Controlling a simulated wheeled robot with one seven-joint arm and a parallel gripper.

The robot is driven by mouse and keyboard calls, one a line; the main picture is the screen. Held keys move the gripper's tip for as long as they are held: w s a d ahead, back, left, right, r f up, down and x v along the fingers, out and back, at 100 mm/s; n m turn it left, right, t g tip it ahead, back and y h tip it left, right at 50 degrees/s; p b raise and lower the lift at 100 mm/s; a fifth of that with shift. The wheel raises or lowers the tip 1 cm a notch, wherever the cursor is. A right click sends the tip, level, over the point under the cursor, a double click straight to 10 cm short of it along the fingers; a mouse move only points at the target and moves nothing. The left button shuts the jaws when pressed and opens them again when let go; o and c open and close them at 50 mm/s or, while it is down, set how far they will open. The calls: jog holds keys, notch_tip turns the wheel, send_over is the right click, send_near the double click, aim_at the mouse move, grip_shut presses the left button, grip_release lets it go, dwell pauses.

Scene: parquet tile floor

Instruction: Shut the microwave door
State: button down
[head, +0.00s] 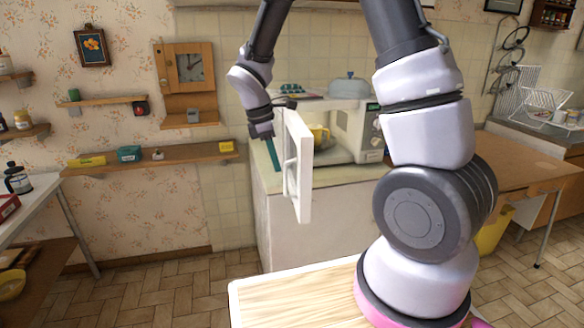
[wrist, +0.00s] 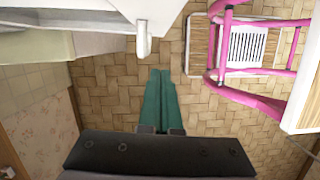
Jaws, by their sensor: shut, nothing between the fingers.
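The white microwave (head: 345,138) stands on the cabinet top, its front partly hidden behind my arm. Its door (head: 304,165) hangs wide open, swung out toward me, with a handle on the face toward the left. A yellow item (head: 319,134) shows inside the microwave. My gripper (head: 272,158) is just left of the open door. Its green fingers (wrist: 160,100) are together and empty in the wrist view. There, the door's white edge and handle (wrist: 143,38) lie ahead of the fingertips, apart from them in the picture. Contact with the door cannot be told.
The cabinet (head: 315,220) stands under the microwave. A pot (head: 349,86) and a tray of small items (head: 292,90) sit on top of the microwave. A wall shelf (head: 150,158) is to the left. A wooden table (head: 525,180) is at the right.

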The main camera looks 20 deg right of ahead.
jog(key=shift+s+d+f, duration=0.1)
jog(key=shift+d+f, duration=0.25)
jog(key=shift+d, duration=0.4)
jog(key=shift+s+d+f, duration=0.1)
jog(key=shift+d+f, duration=0.2)
jog(key=shift+d, duration=0.45)
jog(key=shift+d+f, duration=0.35)
jog(key=shift+d, duration=0.4)
jog(key=shift+d, duration=0.1)
